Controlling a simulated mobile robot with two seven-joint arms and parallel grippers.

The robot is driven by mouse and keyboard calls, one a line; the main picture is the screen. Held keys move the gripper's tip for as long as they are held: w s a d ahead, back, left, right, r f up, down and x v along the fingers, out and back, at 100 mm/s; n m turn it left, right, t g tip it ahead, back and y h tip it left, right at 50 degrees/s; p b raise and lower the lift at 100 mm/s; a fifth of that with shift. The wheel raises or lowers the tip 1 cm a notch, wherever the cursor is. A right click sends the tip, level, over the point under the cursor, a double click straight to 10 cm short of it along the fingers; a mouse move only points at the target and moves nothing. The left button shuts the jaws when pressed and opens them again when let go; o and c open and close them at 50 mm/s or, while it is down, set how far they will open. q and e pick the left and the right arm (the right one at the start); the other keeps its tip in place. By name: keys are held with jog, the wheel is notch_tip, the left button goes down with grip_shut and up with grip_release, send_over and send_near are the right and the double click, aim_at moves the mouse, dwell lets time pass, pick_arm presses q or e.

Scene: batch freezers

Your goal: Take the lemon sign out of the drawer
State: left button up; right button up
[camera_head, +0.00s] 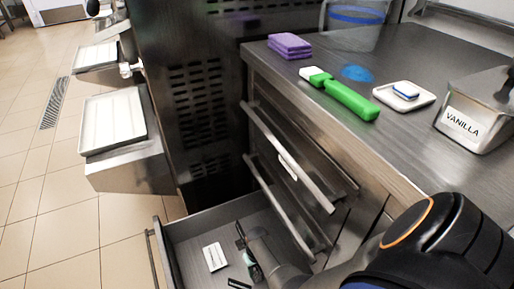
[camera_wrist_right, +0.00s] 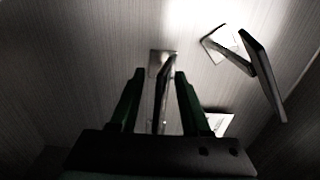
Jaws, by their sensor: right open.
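The drawer (camera_head: 190,223) is open at the bottom of the steel counter. My right gripper (camera_head: 250,262) is down inside it, partly hidden by my own arm. In the right wrist view my open gripper (camera_wrist_right: 160,92) has its dark green fingers on either side of a thin upright sign (camera_wrist_right: 166,80), seen edge-on, with gaps showing. A second sign (camera_wrist_right: 262,75) stands at the upper right on a pale base. A pale piece (camera_wrist_right: 219,123) shows partly behind the right finger. In the head view a white sign piece (camera_head: 214,257) is in the drawer. No lettering is readable, so I cannot tell which sign is lemon.
On the counter are purple blocks (camera_head: 290,44), a green-handled brush (camera_head: 350,100), a blue item (camera_head: 357,73), a white dish (camera_head: 403,95) and a steel container labelled VANILLA (camera_head: 470,115). Freezer trays (camera_head: 113,121) stand left. Closed drawers with handles (camera_head: 285,155) are above the open one.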

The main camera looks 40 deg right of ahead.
grip_shut()
dwell(1.4)
